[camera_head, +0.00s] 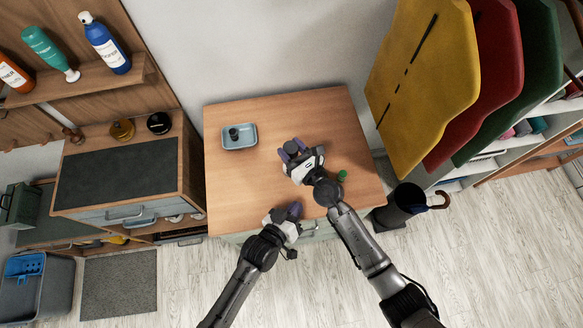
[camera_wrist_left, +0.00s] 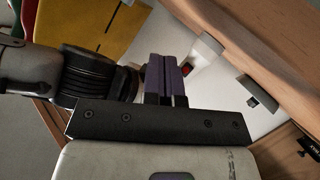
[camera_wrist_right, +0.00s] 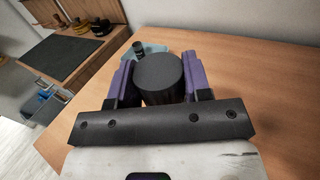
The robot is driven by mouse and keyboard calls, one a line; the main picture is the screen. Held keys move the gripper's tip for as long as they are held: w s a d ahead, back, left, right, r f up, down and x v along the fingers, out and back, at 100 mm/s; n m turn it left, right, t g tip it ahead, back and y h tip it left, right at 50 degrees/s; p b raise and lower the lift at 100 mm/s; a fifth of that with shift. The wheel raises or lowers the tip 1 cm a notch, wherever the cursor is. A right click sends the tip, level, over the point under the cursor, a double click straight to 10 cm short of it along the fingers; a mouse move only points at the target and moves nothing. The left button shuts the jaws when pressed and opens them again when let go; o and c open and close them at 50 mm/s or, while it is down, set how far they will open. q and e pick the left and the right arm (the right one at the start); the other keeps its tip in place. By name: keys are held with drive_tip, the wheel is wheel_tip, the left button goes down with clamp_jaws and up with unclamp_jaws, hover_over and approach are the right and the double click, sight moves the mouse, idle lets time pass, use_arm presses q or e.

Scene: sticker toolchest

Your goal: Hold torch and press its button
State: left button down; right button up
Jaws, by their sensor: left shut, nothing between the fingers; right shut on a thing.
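The torch, a dark grey cylinder (camera_head: 292,147), is held between the purple fingers of my right gripper (camera_head: 293,152), above the wooden table. In the right wrist view its round dark end (camera_wrist_right: 160,77) shows between the two fingers (camera_wrist_right: 158,80). My left gripper (camera_head: 294,210) is shut and empty near the table's front edge, apart from the torch.
A light blue tray (camera_head: 251,143) with a small dark object (camera_head: 234,134) stands on the table's (camera_head: 285,110) back left. A small green object (camera_head: 342,174) lies right of my right gripper. A dark bin (camera_head: 404,199) stands right of the table. The table's left half is mostly clear.

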use_arm(q)
drive_tip(key=shift+w+a, duration=0.15)
drive_tip(key=shift+w, duration=1.2)
drive_tip(key=shift+w+a, duration=0.2)
drive_tip(key=shift+w, duration=1.1)
drive_tip(key=shift+w+a, duration=0.15)
drive_tip(key=shift+w, duration=1.2)
drive_tip(key=shift+w, duration=0.2)
drive_tip(key=shift+w, duration=0.25)
drive_tip(key=shift+w+a, duration=0.1)
drive_tip(key=shift+w, duration=0.05)
